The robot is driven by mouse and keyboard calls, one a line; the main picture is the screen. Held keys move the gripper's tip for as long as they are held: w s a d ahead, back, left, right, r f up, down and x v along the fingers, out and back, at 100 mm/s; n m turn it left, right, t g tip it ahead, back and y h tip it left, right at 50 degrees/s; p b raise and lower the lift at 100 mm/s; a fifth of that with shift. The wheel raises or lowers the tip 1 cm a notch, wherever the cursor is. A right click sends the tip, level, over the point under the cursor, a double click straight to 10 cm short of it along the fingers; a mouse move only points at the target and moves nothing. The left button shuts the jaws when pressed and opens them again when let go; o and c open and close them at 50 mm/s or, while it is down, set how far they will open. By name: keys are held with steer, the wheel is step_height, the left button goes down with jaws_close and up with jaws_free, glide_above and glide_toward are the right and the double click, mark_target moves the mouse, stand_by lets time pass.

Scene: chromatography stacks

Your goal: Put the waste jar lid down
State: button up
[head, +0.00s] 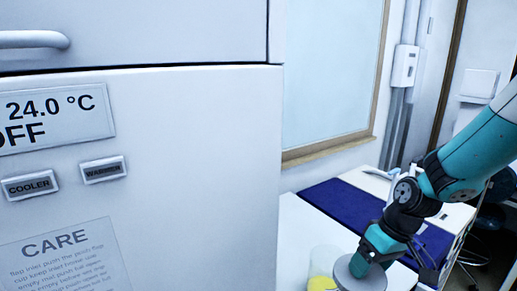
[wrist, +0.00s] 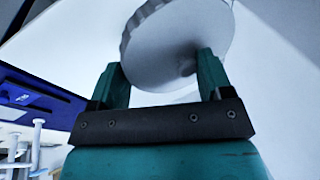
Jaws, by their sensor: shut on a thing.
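The waste jar lid (wrist: 165,45) is a round grey-white disc with a ridged rim, seen tilted in the wrist view. My gripper (wrist: 160,75) is shut on it, with one teal finger on each side of its small central knob. In the head view the lid (head: 349,276) shows at the bottom, under my gripper (head: 366,262). A pale translucent jar (head: 323,268) with yellow in its lower part stands just left of the lid. The lower part of the jar is cut off by the picture edge. I cannot tell whether the lid touches the surface below.
A large white cabinet (head: 190,170) with a display and buttons fills the left. A dark blue mat (head: 370,215) lies on the white bench (head: 300,225) beyond the jar. Several white items (wrist: 35,145) show at lower left in the wrist view.

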steer(key=s+d+f+m+b, duration=0.1)
steer(key=d+f+m+b, duration=0.1)
steer(key=f, duration=0.7)
steer(key=s+d+f+m+t+b, duration=0.1)
steer(key=s+d+f+m+b, duration=0.1)
steer(key=f, duration=0.7)
steer(key=shift+d+f, duration=0.15)
steer(key=shift+d, duration=0.7)
